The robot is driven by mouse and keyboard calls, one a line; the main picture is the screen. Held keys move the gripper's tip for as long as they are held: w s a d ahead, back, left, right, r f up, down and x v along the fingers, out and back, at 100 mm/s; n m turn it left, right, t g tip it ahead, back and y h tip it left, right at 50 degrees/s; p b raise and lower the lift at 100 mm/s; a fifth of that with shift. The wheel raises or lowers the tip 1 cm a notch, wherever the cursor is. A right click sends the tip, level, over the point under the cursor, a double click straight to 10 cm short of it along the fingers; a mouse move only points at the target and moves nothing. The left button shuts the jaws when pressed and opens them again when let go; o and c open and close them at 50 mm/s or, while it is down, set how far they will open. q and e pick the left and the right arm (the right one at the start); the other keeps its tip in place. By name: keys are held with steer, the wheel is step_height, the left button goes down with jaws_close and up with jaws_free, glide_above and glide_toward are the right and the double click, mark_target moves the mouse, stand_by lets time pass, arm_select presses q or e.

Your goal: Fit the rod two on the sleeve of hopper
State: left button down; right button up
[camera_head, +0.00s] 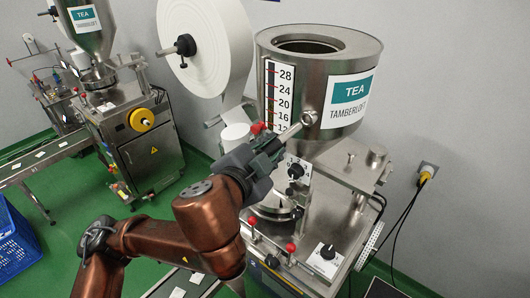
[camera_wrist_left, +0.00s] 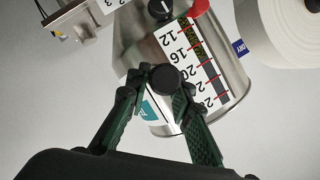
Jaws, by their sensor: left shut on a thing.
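The steel hopper (camera_head: 385,60) stands at upper centre-right in the head view, with a tea label and a number scale; it also shows upside down in the wrist view (camera_wrist_left: 232,62). Its sleeve (camera_head: 308,118) is a small round metal fitting on the side wall. My left gripper (camera_head: 268,148) is shut on a thin grey rod (camera_head: 291,132), which points up and right. The rod's far end is close to the sleeve; I cannot tell whether it touches or enters. In the wrist view, a dark round knob (camera_wrist_left: 166,77) shows between my left fingertips (camera_wrist_left: 160,88). My right gripper is out of view.
A large white paper roll (camera_head: 205,45) stands behind my left gripper. The machine below the hopper has a dial box (camera_head: 327,252) and red-knobbed levers (camera_head: 290,248). A second tea machine (camera_head: 140,130) and a blue crate (camera_head: 14,240) are at left.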

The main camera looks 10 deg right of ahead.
mark_target(300, 124)
arm_select(q)
steer(key=shift+w+d+r, duration=0.1)
steer(key=shift+w+d, duration=0.5)
steer(key=shift+d, duration=0.15)
steer(key=shift+w+d+p, duration=0.2)
steer(key=shift+w+d, duration=0.85)
steer(key=shift+d, duration=0.3)
steer(key=shift+w+d+p, duration=0.15)
steer(key=shift+w+d, duration=0.9)
steer(key=shift+d, duration=0.25)
steer(key=shift+w+d+p, duration=0.2)
steer(key=shift+w+d, duration=0.85)
steer(key=shift+d, duration=0.3)
stand_by(1.6)
steer(key=shift+s+a, duration=0.1)
steer(key=shift+s+a+b, duration=0.1)
steer(key=shift+s+a, duration=0.85)
steer(key=shift+a, duration=0.3)
steer(key=shift+s+a+b, duration=0.15)
steer(key=shift+s+a, duration=0.85)
steer(key=shift+a, duration=0.25)
steer(key=shift+s+a+b, duration=0.1)
steer(key=shift+s+a, duration=0.85)
steer(key=shift+a, duration=0.3)
